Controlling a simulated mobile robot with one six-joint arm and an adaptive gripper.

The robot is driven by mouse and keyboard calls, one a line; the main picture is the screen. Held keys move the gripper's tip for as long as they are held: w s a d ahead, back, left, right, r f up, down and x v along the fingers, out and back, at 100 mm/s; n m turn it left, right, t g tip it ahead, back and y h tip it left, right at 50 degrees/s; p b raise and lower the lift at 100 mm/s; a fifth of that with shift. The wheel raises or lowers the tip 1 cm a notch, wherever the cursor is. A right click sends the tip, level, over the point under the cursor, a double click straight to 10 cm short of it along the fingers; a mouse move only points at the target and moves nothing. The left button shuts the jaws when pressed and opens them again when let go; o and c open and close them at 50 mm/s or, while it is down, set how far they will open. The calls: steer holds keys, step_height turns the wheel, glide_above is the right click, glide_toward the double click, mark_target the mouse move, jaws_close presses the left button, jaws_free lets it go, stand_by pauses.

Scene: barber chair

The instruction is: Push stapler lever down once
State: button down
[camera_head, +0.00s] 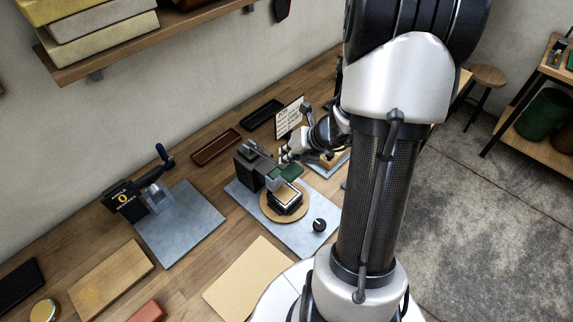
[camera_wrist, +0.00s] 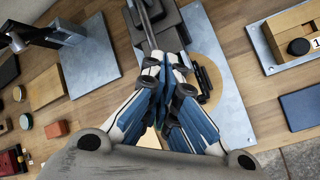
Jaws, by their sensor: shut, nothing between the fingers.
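No label that I can read names the stapler. A dark grey bench device (camera_head: 250,160) with a green piece (camera_head: 290,172) stands on a blue-grey plate (camera_head: 296,235), over a round wooden disc (camera_head: 268,212) with a black frame. In the wrist view the dark device (camera_wrist: 186,20) lies just beyond my gripper, and a thin grey rod (camera_wrist: 143,22) runs to the fingertips; I cannot tell whether they touch. My gripper (camera_head: 287,154) is shut and empty, close above this device; it also shows in the wrist view (camera_wrist: 156,62).
A wooden board (camera_head: 112,276) and a tan sheet (camera_head: 248,280) lie in front. A shelf (camera_head: 110,48) hangs above the bench. A black knob (camera_head: 319,225) sits on the plate.

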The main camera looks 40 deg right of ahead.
steer(key=r+p, duration=0.3)
steer(key=w+r+p, duration=0.1)
steer(key=r, duration=0.1)
steer(key=shift+p, duration=0.4)
steer(key=shift+s, duration=0.1)
stand_by(0.5)
